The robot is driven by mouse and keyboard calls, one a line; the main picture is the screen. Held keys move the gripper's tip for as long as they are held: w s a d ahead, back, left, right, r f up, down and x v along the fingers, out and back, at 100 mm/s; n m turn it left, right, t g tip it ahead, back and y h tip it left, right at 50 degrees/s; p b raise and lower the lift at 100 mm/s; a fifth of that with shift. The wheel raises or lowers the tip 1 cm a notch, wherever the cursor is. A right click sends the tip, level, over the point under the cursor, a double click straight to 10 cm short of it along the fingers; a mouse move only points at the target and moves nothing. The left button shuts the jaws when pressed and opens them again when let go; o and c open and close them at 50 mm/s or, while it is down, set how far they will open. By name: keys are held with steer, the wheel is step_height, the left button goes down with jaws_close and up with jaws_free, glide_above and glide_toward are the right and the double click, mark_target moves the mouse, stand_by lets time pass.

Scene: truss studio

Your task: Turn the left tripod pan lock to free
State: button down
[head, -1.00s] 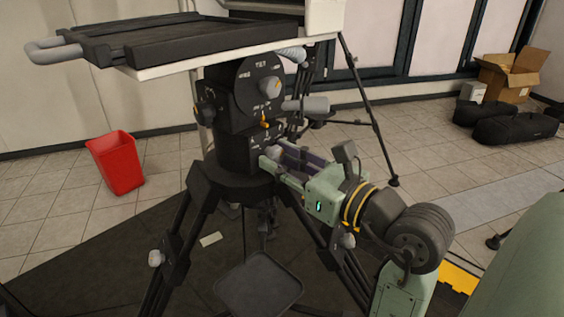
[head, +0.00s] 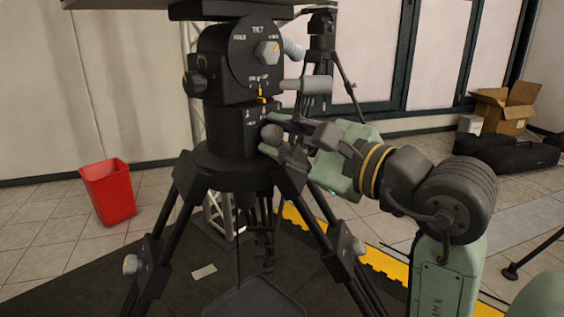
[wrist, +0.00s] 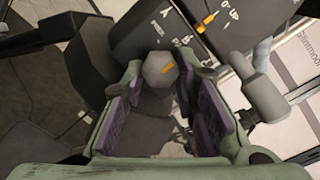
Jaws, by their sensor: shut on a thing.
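The tripod head (head: 236,95) is black and stands on a tripod with dark legs. Its pan lock (head: 271,133) is a grey knob low on the right side of the head, partly hidden by my fingers. In the wrist view the knob (wrist: 160,70) shows an orange mark on its face, beside white "PAN" lettering. My gripper (head: 276,138) reaches in from the right, rolled over, with its fingertips on either side of the knob. In the wrist view my gripper (wrist: 163,82) has its purple-padded fingers shut on the knob.
A tilt knob (head: 267,50) and a grey handle (head: 306,85) sit above my gripper. Tripod legs (head: 318,235) stand below it. A red bin (head: 108,193) is at left; a cardboard box (head: 506,106) and black bags (head: 505,156) are at the back right.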

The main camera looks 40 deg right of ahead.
steer(key=n+b, duration=0.3)
steer(key=n, duration=0.1)
steer(key=shift+f+n+b, duration=0.1)
steer(key=shift+n+b, duration=0.2)
steer(key=shift+b, duration=0.05)
steer(key=shift+r+n+b, duration=0.2)
steer(key=shift+n+b, duration=0.75)
steer(key=shift+n, duration=1.05)
steer(key=c, duration=1.3)
jaws_free()
steer(key=shift+s+d, duration=0.1)
steer(key=shift+s+d, duration=0.15)
steer(key=shift+s, duration=1.8)
steer(key=shift+s+d, duration=0.1)
steer(key=shift+s, duration=1.85)
